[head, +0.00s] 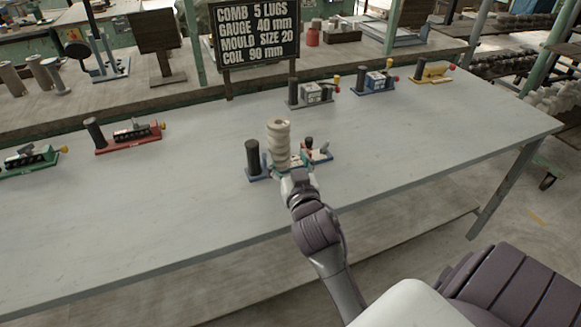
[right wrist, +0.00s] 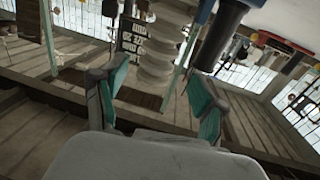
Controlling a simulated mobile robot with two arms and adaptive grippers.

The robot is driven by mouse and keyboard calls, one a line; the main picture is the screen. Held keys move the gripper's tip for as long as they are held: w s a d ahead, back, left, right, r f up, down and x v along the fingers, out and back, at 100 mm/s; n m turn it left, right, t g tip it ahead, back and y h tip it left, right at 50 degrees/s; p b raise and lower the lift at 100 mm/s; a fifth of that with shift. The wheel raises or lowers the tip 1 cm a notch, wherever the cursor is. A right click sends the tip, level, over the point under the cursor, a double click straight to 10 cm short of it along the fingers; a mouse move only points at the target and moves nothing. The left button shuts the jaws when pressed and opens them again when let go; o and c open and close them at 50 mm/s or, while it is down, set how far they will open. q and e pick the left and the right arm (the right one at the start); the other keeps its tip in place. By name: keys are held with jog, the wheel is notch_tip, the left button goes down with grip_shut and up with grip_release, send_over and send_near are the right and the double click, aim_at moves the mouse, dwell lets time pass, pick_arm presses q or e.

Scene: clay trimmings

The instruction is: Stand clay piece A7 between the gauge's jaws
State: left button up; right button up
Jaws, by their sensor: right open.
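A pale ribbed clay piece (head: 279,138) stands upright at the front middle of the table, at a gauge with a blue base (head: 258,174) and a black post (head: 253,156). My right gripper (head: 284,166) is at the clay's lower part. In the right wrist view, its teal fingers (right wrist: 160,92) are open, with the clay (right wrist: 160,48) between and beyond them. No A7 mark is readable. The clay's foot is hidden, so I cannot tell how it sits.
A red fixture (head: 130,138) and a green fixture (head: 28,160) stand at left. Grey (head: 312,94), blue (head: 374,80) and yellow (head: 433,73) fixtures stand along the back right. A black sign (head: 256,34) rises behind. The table's right part is clear.

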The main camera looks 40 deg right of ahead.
jog(key=v, duration=0.2)
jog(key=shift+s+a, duration=0.15)
jog(key=shift+s, duration=0.15)
jog(key=shift+r, duration=0.1)
